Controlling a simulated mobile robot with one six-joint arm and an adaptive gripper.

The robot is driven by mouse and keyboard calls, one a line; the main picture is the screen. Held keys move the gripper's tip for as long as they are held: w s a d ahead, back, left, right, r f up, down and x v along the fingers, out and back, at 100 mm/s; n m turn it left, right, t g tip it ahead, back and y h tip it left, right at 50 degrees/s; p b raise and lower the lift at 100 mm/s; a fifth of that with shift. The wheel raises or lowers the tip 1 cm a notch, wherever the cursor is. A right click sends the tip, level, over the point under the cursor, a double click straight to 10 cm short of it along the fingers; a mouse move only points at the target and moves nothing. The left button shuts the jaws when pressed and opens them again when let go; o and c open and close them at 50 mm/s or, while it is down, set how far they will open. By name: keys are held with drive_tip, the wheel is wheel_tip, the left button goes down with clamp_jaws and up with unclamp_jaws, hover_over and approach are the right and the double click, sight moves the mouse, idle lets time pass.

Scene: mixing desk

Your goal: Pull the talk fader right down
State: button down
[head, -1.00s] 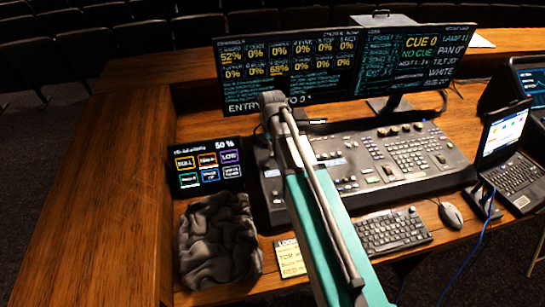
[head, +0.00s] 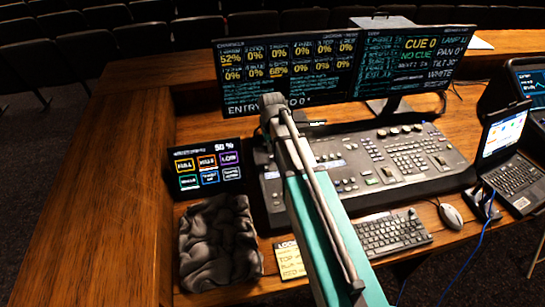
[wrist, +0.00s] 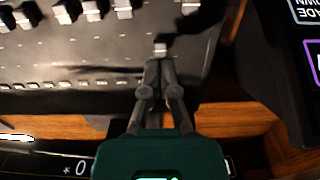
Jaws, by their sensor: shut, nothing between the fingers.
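The mixing desk (head: 385,165) is a dark console in the middle of the wooden table. In the wrist view, several pale fader caps stand on its panel (wrist: 100,45). One fader cap (wrist: 160,49) sits just beyond my fingertips, closer to my gripper than the other caps (wrist: 93,10). Its label is not readable, so I cannot tell by name which one is the talk fader. My gripper (wrist: 158,66) is shut and empty, its tips right at this cap; I cannot tell whether they touch. In the head view my arm hides the gripper and that part of the desk.
The wide monitor (head: 340,65) stands behind the desk. A small touch panel (head: 207,167) stands left, with a crumpled dark cloth (head: 218,245) in front. A keyboard (head: 390,232), mouse (head: 451,215) and laptop (head: 508,160) lie to the right. A yellow note (head: 289,260) lies by my arm.

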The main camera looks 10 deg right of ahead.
sight(274, 168)
drive_tip(key=shift+f+b, duration=1.35)
idle(1.8)
drive_tip(key=shift+s, duration=2.2)
idle(0.3)
drive_tip(key=shift+r, duration=0.1)
drive_tip(key=shift+r+p, duration=2.4)
drive_tip(key=shift+p, duration=0.1)
drive_tip(key=shift+r, duration=0.1)
drive_tip(key=shift+r+p, duration=2.4)
drive_tip(key=shift+p, duration=0.15)
